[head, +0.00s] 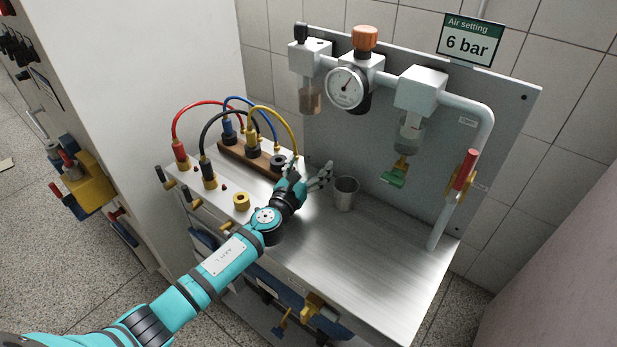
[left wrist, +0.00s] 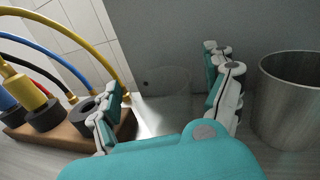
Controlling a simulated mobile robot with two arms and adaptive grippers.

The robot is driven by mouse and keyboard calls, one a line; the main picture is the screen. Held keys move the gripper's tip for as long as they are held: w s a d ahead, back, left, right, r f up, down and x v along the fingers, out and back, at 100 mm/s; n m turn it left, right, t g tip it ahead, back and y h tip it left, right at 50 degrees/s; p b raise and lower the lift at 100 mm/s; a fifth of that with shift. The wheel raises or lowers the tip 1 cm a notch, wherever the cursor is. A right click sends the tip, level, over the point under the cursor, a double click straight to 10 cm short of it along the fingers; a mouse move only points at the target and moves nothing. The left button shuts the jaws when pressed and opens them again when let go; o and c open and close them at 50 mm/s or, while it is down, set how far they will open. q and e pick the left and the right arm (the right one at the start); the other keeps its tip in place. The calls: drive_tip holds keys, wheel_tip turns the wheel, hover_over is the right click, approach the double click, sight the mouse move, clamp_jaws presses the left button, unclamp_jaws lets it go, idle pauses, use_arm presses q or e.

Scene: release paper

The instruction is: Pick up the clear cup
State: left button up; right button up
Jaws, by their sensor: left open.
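My left gripper (head: 307,170) is open above the metal bench, its fingers pointing toward the grey back panel. In the left wrist view a faint, see-through outline of the clear cup (left wrist: 168,84) shows between the spread fingers of my left gripper (left wrist: 168,78), against the grey panel. The fingers do not visibly touch it. In the head view I cannot make the clear cup out; the gripper is over that area. My right gripper is not in view.
A metal cup (head: 345,194) stands just right of the gripper; it also shows in the left wrist view (left wrist: 288,100). A wooden block (head: 250,158) with sockets and coloured hoses is at left. The bench's front right (head: 375,265) is bare.

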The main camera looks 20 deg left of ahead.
use_arm(q)
drive_tip(key=c, duration=1.1)
drive_tip(key=shift+o, duration=0.2)
